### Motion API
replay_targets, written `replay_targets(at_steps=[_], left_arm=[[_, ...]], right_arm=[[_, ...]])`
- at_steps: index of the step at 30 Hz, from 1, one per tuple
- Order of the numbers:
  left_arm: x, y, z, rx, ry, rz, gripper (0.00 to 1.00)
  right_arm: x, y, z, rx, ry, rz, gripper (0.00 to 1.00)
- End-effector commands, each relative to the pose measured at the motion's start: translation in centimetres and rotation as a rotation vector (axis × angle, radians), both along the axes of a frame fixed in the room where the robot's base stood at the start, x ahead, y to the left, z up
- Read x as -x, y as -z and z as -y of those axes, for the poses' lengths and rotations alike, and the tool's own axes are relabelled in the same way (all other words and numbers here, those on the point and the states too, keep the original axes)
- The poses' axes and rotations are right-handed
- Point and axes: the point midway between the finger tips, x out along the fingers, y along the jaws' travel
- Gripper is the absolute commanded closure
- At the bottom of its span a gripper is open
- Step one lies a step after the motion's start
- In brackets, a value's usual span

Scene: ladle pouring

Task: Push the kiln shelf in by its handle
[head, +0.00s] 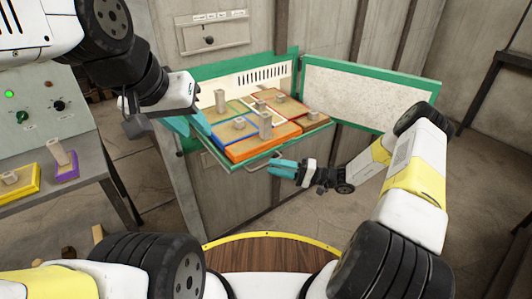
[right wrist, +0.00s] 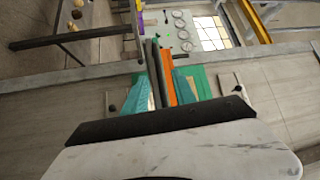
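The kiln shelf (head: 222,158) sticks out from the green-framed kiln opening and carries several coloured moulds with small upright pieces. Its grey bar handle (head: 257,166) runs along below the front edge. My right gripper (head: 272,167) has its teal fingers by the right part of the handle. In the right wrist view the fingers (right wrist: 161,92) stand apart, with a dark bar and an orange strip showing between them; whether they touch the handle I cannot tell. My left gripper (head: 196,132) is at the shelf's left side, its teal fingers partly hidden and their opening unclear.
The kiln door (head: 350,92) stands open to the right, with a green frame. A control box (head: 40,110) with a green light is at the left, above a metal table (head: 75,186) holding a yellow tray (head: 18,180) and a purple block (head: 63,166). Floor right of the kiln is clear.

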Motion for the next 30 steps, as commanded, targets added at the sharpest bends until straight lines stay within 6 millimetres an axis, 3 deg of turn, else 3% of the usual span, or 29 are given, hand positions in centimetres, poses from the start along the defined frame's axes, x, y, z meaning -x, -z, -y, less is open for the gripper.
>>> replay_targets(at_steps=[7, 18, 23, 30], left_arm=[[0.0, 0.0, 0.0, -0.001, 0.001, 0.000, 0.68], [0.0, 0.0, 0.0, -0.001, 0.001, 0.000, 0.68], [0.0, 0.0, 0.0, -0.001, 0.001, 0.000, 0.68], [0.0, 0.0, 0.0, -0.001, 0.001, 0.000, 0.68]], right_arm=[[-0.4, -0.5, -3.3, 0.000, -0.002, -0.001, 0.67], [-0.5, -0.5, -4.0, 0.001, -0.001, -0.001, 0.67], [-0.5, -0.5, -4.0, 0.001, -0.001, -0.001, 0.99], [-0.5, -0.5, -3.9, 0.002, -0.001, -0.001, 1.00]])
